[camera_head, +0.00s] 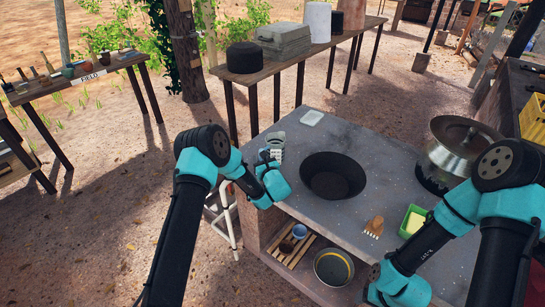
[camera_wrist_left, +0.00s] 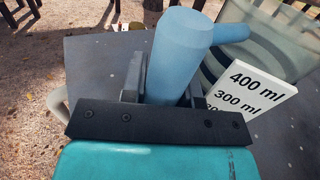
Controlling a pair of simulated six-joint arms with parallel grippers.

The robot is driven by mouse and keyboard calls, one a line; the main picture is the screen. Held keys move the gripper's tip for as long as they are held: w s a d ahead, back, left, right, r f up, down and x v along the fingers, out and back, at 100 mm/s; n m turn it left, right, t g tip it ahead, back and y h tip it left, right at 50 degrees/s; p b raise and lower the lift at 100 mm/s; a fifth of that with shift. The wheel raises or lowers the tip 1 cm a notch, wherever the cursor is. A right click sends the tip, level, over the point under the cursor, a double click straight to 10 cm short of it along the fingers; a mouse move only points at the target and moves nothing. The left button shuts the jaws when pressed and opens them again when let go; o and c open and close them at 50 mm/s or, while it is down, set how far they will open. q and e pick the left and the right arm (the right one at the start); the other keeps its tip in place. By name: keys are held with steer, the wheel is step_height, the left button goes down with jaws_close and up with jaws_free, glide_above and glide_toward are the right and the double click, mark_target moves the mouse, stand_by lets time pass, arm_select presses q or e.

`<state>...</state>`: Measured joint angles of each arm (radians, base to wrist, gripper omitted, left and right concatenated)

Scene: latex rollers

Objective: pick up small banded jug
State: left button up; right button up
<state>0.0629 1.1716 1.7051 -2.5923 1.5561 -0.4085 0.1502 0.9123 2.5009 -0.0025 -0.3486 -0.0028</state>
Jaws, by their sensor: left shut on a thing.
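The small banded jug (camera_head: 278,139) stands at the left edge of the grey worktop in the head view, partly hidden by my left wrist. In the left wrist view its pale grey-green body (camera_wrist_left: 222,68) is at the upper right, with a white scale panel (camera_wrist_left: 250,90) marked 400 ml and 300 ml. A thick blue handle (camera_wrist_left: 182,50) rises between the dark fingers of my left gripper (camera_wrist_left: 165,88), which is shut on it. In the head view this gripper (camera_head: 269,163) is at the jug's near side. I cannot tell whether the jug's base touches the worktop. My right gripper is not visible.
A black basin (camera_head: 322,166) is set in the worktop right of the jug. A small white dish (camera_head: 312,118) lies behind. A steel pot (camera_head: 458,152), a wooden brush (camera_head: 374,226) and a green tray (camera_head: 406,225) are to the right. Between basin and pot the top is clear.

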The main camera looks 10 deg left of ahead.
arm_select(q)
steer(key=shift+r, duration=0.2)
jaws_close()
steer(key=shift+r, duration=1.5)
steer(key=shift+s+r, duration=0.1)
steer(key=shift+s, duration=0.15)
steer(key=s+d, duration=0.2)
steer(key=s, duration=0.5)
steer(key=s+d+r, duration=0.1)
steer(key=s+d, duration=0.1)
steer(key=s, duration=0.5)
steer(key=shift+s+d+r, duration=0.2)
steer(key=shift+s+d, duration=0.05)
steer(key=shift+s, duration=0.1)
steer(key=shift+s, duration=0.1)
steer(key=shift+o, duration=1.8)
jaws_free()
jaws_close()
